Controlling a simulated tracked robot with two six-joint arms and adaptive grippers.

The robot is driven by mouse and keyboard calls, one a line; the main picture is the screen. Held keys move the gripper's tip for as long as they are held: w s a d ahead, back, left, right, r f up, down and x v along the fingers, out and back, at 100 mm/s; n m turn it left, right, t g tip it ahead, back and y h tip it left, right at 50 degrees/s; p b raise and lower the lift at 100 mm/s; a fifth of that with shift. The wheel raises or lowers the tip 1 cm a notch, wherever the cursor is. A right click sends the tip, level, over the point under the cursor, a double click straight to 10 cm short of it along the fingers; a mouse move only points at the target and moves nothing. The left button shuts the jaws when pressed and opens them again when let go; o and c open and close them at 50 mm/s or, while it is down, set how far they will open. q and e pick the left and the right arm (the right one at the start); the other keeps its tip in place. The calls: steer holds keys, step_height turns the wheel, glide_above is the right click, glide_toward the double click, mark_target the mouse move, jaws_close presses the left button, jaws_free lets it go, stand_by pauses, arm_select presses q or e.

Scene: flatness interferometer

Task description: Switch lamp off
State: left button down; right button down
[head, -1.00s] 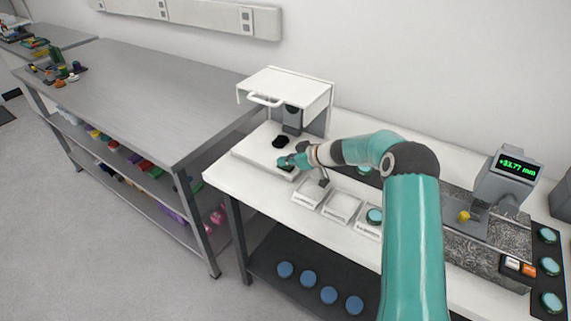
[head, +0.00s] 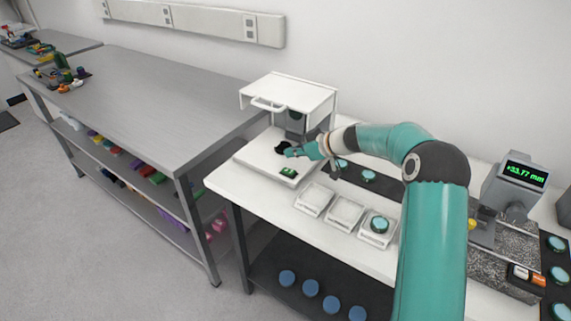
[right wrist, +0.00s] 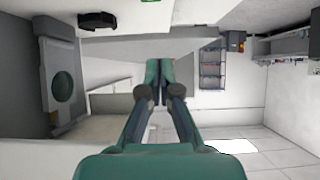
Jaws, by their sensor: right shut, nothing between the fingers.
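The interferometer lamp unit has a white hood (head: 290,92) above a white base (head: 258,156) on the white bench. A small green switch (head: 288,171) with a pale mark sits at the base's front right corner. I cannot tell whether the lamp is lit. My right gripper (head: 292,152) is shut and empty, behind the switch and apart from it, near a black piece (head: 281,147) on the base. In the right wrist view the shut fingers (right wrist: 160,72) point away, and the unit's grey column with a round dark window (right wrist: 62,88) is at left. My left gripper is out of view.
Three white trays (head: 346,213) stand right of the base; the rightmost holds a round teal-topped piece (head: 379,225). A gauge with a green display (head: 526,174) stands at far right. A grey workbench (head: 140,90) is at left.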

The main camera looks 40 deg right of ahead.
steer(key=r+b+v, duration=0.1)
steer(key=v, duration=0.5)
steer(key=shift+w, duration=0.3)
steer(key=shift+r, duration=0.15)
steer(key=shift+a, duration=0.1)
